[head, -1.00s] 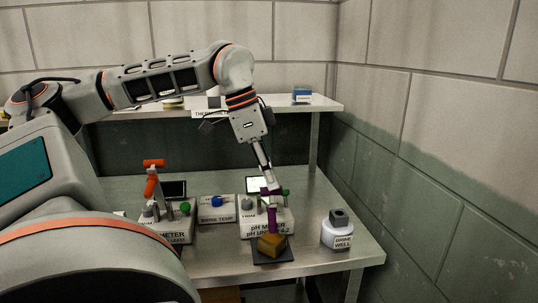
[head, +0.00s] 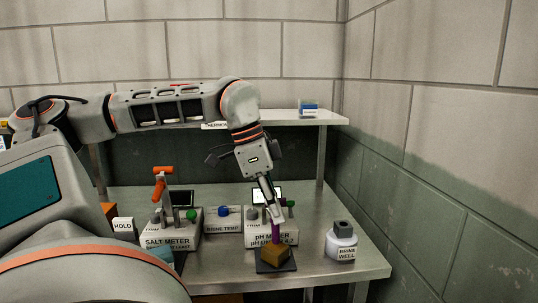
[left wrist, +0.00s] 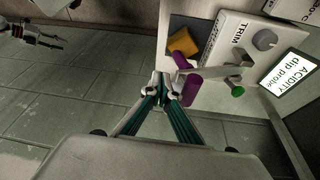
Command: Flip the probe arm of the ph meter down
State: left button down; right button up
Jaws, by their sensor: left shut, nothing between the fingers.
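The pH meter (head: 262,240) is a white box with a small screen and a green knob, near the front of the bench. Its purple probe part (head: 276,231) stands above a brown-yellow block (head: 275,250). In the left wrist view, purple pieces (left wrist: 192,91) and a grey link (left wrist: 222,72) show beside the meter. My left gripper (head: 276,214) is shut and empty at the upper end of the purple part. Its tips (left wrist: 163,92) are close beside the purple; contact is unclear. What looks like my right gripper (left wrist: 46,40) is far left in the left wrist view.
The salt meter (head: 166,242) with an orange raised arm (head: 160,183) stands left, beside the brine temp box (head: 222,226). The brine well (head: 341,243) stands right. The block sits on a dark pad (head: 289,265). A shelf (head: 310,118) crosses behind.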

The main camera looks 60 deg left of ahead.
jog(key=shift+s+f, duration=0.2)
jog(key=shift+s, duration=0.1)
jog(key=shift+s+f, duration=0.1)
jog(key=shift+s, duration=0.1)
jog(key=shift+w, duration=0.15)
